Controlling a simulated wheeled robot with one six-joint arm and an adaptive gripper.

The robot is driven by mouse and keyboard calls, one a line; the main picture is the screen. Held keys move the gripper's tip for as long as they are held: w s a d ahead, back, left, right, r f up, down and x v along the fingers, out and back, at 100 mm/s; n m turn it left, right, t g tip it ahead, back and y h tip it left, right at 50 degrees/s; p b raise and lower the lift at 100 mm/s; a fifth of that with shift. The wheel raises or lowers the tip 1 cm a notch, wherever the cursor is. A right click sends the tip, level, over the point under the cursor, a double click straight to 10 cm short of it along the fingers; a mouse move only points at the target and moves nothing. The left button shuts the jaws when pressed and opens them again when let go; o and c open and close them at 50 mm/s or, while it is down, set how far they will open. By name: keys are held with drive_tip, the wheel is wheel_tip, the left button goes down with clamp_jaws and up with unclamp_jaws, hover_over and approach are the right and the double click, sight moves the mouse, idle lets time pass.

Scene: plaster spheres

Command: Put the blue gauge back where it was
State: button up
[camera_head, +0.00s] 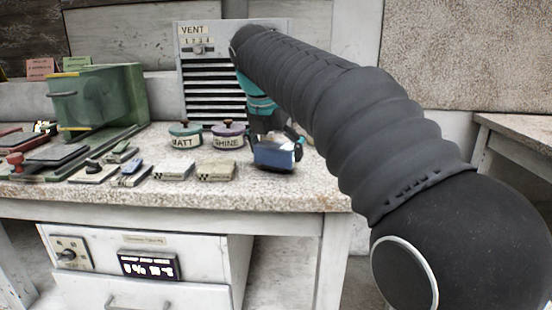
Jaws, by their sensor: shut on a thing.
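My gripper (274,143) is at the right part of the speckled table (300,190), with its fingers shut on the blue gauge (276,156).
Lidded pots marked MATT (185,137) and SHINE (228,137) stand left of my gripper. Pale blocks (216,171) and small tools lie along the front. A green machine (100,98) stands back left. A louvred VENT panel (208,85) is behind.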

drive_tip(key=shift+f, duration=0.45)
drive_tip(key=o, duration=0.7)
drive_tip(key=shift+f, duration=0.1)
drive_tip(key=p+v, duration=0.3)
drive_tip(key=v, duration=0.9)
drive_tip(key=shift+d, duration=0.15)
